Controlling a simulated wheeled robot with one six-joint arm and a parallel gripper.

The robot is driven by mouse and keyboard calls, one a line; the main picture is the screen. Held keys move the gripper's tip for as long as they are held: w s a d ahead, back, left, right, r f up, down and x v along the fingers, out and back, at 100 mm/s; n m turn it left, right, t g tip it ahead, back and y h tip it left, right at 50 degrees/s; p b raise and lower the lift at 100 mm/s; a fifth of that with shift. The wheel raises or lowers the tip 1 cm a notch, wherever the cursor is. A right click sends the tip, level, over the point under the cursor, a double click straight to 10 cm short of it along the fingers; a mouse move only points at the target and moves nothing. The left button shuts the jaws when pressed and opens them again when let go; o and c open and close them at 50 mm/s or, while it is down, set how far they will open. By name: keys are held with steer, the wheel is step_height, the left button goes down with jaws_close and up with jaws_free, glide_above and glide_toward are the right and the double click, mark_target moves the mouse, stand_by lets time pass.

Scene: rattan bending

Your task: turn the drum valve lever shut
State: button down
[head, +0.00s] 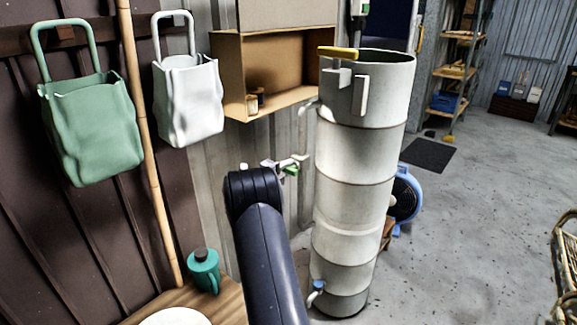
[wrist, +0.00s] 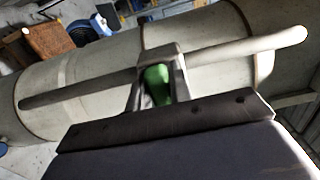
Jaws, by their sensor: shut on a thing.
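The drum (head: 360,150) is a tall pale cylinder standing on the floor, with dark bands around it. A green lever (head: 291,169) shows at the drum's left side, beside a pale pipe (head: 303,130). My gripper (head: 279,167) is at this lever. In the wrist view my gripper (wrist: 160,84) is shut on the green lever (wrist: 157,78), which sits between the fingers. The pale pipe (wrist: 225,52) runs slantwise behind the fingers, in front of the drum (wrist: 100,75). The fingers hide part of the lever, so its exact angle is hard to tell.
A yellow handle (head: 338,52) is at the drum's top, and a blue-topped tap (head: 318,286) is near its foot. An open wooden box (head: 225,75) and bags hang behind. A blue fan (head: 405,195) stands behind the drum.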

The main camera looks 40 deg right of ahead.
steer(key=shift+w+r, duration=0.1)
steer(key=shift+r, duration=0.2)
steer(key=c, duration=1.5)
jaws_free()
steer(key=shift+a, duration=0.1)
steer(key=shift+c, duration=0.2)
steer(key=shift+o, duration=1.3)
steer(key=shift+w+a+f, duration=0.15)
steer(key=shift+a+f, duration=0.1)
steer(key=shift+a, duration=0.1)
steer(key=shift+s+a, duration=0.1)
steer(key=shift+s, duration=0.2)
steer(key=s+a, duration=0.1)
steer(key=a, duration=0.9)
steer(key=d, duration=1)
steer(key=shift+w+d, duration=0.3)
steer(key=shift+w, duration=0.1)
